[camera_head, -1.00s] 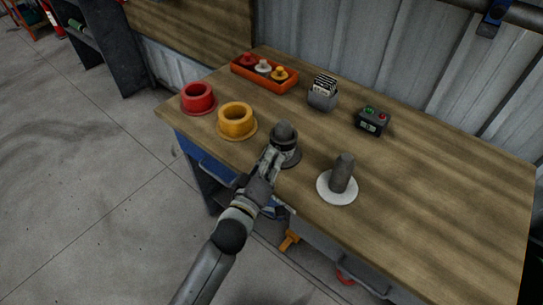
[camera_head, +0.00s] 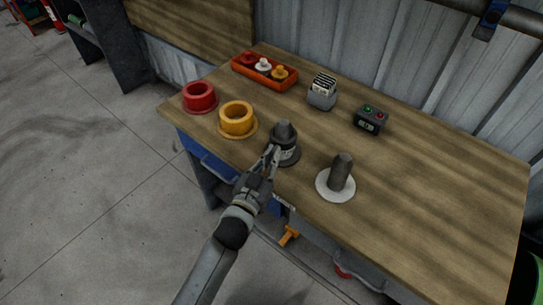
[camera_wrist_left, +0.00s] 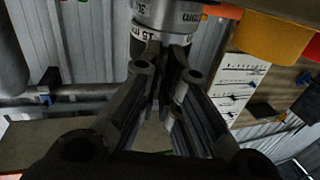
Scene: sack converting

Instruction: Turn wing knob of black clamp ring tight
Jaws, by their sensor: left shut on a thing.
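The black clamp ring (camera_head: 287,154) stands near the front edge of the bench, with a dark grey rounded post rising from its middle. My left gripper (camera_head: 273,158) reaches it from the front, with its fingertips at the ring's near side. In the left wrist view the fingers (camera_wrist_left: 170,85) are shut just below a grey cylindrical body with white lettering bands (camera_wrist_left: 165,22). The wing knob is hidden between the fingertips, so its angle cannot be seen. My right gripper is not in view.
A yellow ring (camera_head: 237,119) and a red ring (camera_head: 199,98) stand to the left. A grey post on a white disc (camera_head: 335,192) stands to the right. An orange tray (camera_head: 264,82), a card holder (camera_head: 321,98) and a button box (camera_head: 371,120) lie behind. The bench's right side is clear.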

